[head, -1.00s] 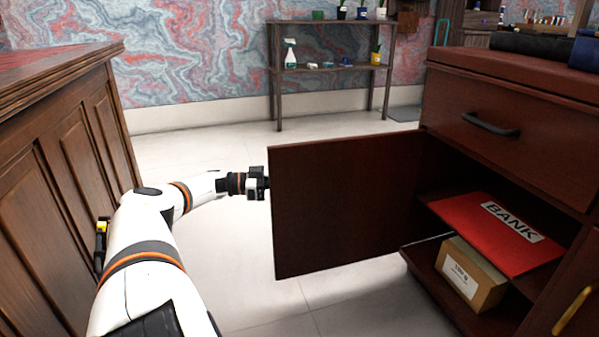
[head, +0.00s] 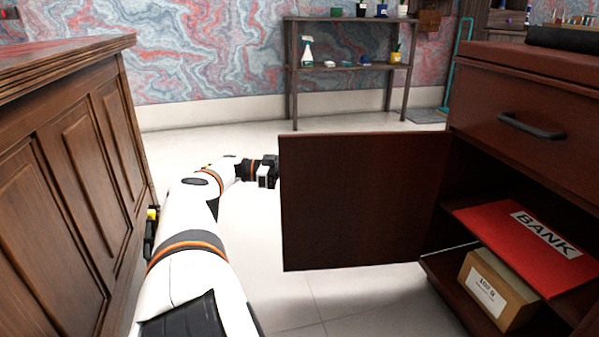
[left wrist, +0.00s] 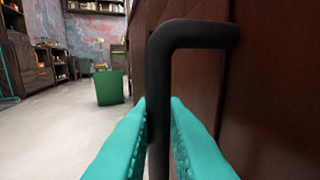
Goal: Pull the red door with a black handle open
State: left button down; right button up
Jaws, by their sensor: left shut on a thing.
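The dark red door (head: 360,200) stands wide open, swung out from the cabinet at the right in the head view. Its inner face is toward me. The black handle (left wrist: 158,95) is on the door's far side, hidden in the head view. In the left wrist view the handle runs down between the teal fingers of my left gripper (left wrist: 160,140), which is shut on it. In the head view my left gripper (head: 268,172) is at the door's free left edge, its fingers hidden behind the door. My right gripper is not in view.
Inside the cabinet, a red BANK folder (head: 510,262) lies on a shelf above a cardboard box (head: 495,290). A drawer with a black handle (head: 530,126) is above the opening. A wooden panelled desk (head: 70,190) bounds the left. Light floor (head: 230,290) is clear between.

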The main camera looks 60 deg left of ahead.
pick_arm(q)
jog(key=shift+w+d, duration=0.1)
jog(key=shift+d, duration=0.05)
jog(key=c, duration=1.8)
grip_release()
jog(key=shift+w+d, duration=0.1)
jog(key=shift+w, duration=0.15)
jog(key=shift+s, duration=0.15)
jog(key=shift+s+a, duration=0.2)
jog(key=shift+a, duration=0.1)
jog(key=shift+b+v, duration=3.35)
jog(key=shift+b, duration=0.55)
